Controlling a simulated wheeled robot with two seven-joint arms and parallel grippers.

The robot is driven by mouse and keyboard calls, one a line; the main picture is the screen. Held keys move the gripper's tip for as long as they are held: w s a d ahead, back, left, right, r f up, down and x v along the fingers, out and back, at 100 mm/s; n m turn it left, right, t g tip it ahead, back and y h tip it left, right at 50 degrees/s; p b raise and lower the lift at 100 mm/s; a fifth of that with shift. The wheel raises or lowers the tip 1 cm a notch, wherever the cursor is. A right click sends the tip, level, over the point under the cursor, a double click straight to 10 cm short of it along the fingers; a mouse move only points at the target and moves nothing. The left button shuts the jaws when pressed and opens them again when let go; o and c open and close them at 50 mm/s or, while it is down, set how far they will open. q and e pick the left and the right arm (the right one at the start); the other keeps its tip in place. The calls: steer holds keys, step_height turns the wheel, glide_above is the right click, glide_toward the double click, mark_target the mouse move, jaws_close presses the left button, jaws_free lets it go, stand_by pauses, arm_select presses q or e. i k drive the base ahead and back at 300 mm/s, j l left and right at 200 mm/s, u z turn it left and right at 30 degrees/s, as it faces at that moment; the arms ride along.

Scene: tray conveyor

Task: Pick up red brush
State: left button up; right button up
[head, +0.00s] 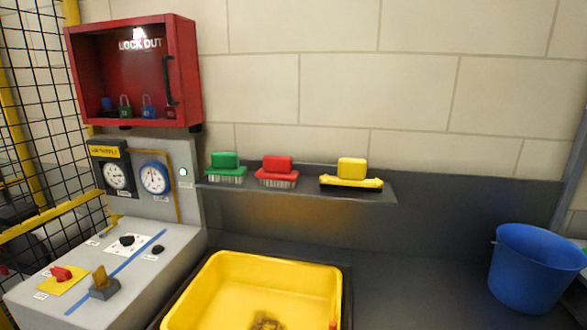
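The red brush (277,171) sits on a narrow dark shelf (309,194) on the back wall, handle block up and bristles down. Neither of my grippers shows in the head view, and nothing touches the red brush.
A yellow tray (214,280) with a dark stain is below the shelf. A blue bucket (532,265) stands at right. A grey control panel (190,245) with knobs and gauges and a red lockout box (185,75) are at left. The dark surface between tray and bucket looks clear.

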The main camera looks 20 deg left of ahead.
mark_target(276, 171)
steer(key=j+z, duration=0.45)
steer(key=j, duration=0.3)
steer(key=j+z, duration=0.4)
steer(key=j, duration=0.35)
